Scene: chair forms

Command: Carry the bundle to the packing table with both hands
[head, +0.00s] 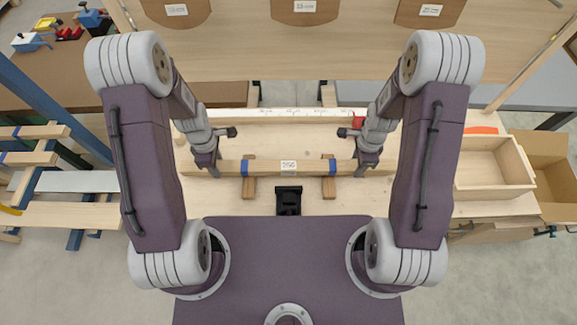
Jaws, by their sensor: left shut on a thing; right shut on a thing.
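The bundle (305,167) is a long pale wooden length with blue bands and a white label at its middle. It lies level across the head view, over two small brown wooden blocks (249,190) on a pale wooden table (300,207). I cannot tell whether it touches the blocks. My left gripper (213,167) is shut on the bundle near its left end. My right gripper (362,167) is shut on it near its right end. The fingers hide small parts of the bundle. I cannot tell which surface is the packing table.
A black fixture (288,200) stands between the blocks. A white ruled strip (295,113) runs along the table's far side. At right are a wooden tray (487,170) and a cardboard box (545,160). A rack with wooden bars (35,160) stands at left.

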